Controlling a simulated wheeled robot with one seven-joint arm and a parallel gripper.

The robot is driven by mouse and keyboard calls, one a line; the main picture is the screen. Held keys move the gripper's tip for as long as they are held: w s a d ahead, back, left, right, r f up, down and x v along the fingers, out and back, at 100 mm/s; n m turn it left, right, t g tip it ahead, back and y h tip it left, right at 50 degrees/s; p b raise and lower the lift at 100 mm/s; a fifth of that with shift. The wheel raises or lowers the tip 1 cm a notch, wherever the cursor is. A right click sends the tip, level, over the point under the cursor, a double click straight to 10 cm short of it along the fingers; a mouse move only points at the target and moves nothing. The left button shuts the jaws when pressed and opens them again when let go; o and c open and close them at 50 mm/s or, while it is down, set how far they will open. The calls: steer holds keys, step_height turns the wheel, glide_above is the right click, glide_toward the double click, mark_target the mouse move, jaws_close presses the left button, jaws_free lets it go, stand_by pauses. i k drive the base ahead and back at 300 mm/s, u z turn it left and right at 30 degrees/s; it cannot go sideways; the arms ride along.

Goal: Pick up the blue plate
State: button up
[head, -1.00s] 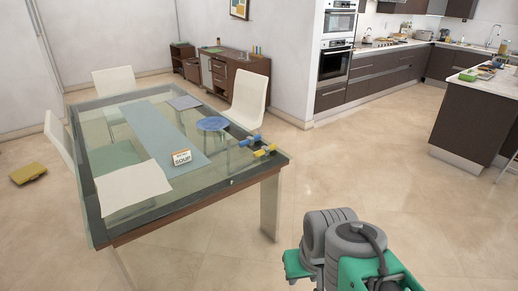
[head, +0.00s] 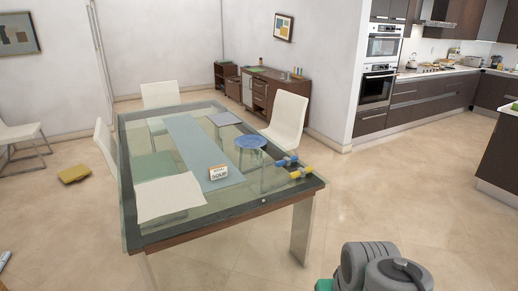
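The blue plate (head: 251,142) lies flat on the glass-topped table (head: 262,206), toward its right side and beyond the middle. Nothing covers the plate. Part of my arm, grey with a bit of green, shows at the bottom right, well in front of the table and far from the plate. My gripper itself is not in view.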

mark_target(249, 141)
steer(key=z, duration=0.7)
steer(key=k, duration=1)
steer(key=z, duration=1.05)
steer(key=i, duration=2.3)
steer(key=u, duration=0.5)
steer(key=i, duration=2.7)
steer(key=u, duration=0.85)
steer(key=i, duration=1.7)
steer(key=u, duration=1.8)
steer(key=i, duration=1.05)
steer(key=u, duration=1.55)
steer(key=i, duration=1.25)
steer(key=u, duration=0.35)
